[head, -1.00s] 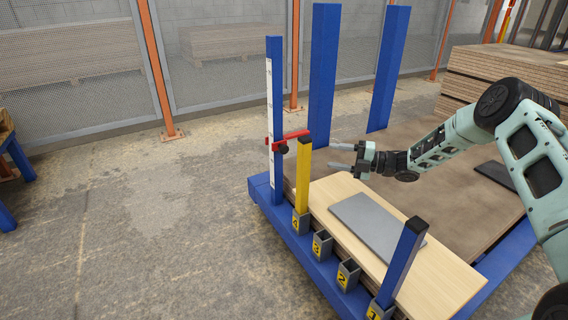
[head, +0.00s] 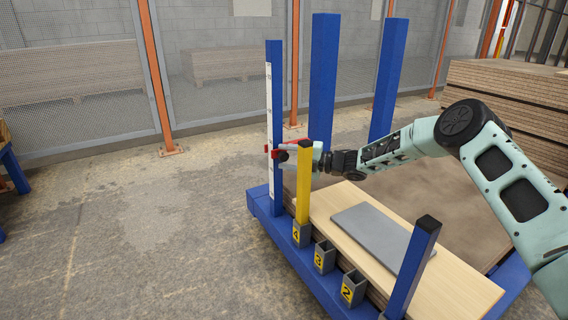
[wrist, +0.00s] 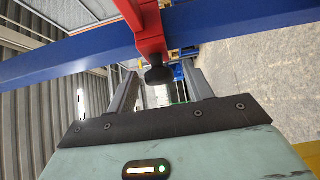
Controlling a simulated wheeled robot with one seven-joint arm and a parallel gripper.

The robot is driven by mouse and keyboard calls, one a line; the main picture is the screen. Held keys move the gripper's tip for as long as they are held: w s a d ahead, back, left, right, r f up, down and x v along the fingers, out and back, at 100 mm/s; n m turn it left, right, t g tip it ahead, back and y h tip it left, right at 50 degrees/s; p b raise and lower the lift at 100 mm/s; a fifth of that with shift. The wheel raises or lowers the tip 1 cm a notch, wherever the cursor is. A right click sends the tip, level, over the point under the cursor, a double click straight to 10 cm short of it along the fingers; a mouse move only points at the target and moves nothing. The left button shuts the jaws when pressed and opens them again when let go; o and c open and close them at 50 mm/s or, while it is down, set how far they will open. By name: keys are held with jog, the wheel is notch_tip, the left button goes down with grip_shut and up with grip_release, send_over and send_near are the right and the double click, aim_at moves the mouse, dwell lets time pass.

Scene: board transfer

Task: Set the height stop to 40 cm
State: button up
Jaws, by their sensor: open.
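The height stop (head: 272,152) is a red slider with a sideways arm and a black knob (head: 283,156). It sits low on an upright blue post (head: 274,60) with a white scale strip (head: 269,100); the scale's figures are too small to read. My gripper (head: 288,150) is at the stop, its fingers reaching left around the knob and partly hiding the red arm. In the wrist view the red stop (wrist: 150,35) crosses the blue post (wrist: 80,50). The black knob (wrist: 158,75) lies between the two parted fingers of my gripper (wrist: 160,84), with gaps showing on both sides.
A yellow post (head: 303,190) stands in a numbered socket just in front of my gripper. A short blue post (head: 413,262) stands nearer. A grey plate (head: 372,232) lies on a pale board (head: 330,204). Two tall blue posts (head: 323,80) stand behind. Floor is free at left.

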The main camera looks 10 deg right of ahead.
jog(key=shift+w+a, duration=0.25)
jog(key=shift+a, duration=0.35)
grip_shut()
notch_tip(320, 180, down, 8)
jog(key=b, duration=0.4)
grip_release()
jog(key=shift+d, duration=0.1)
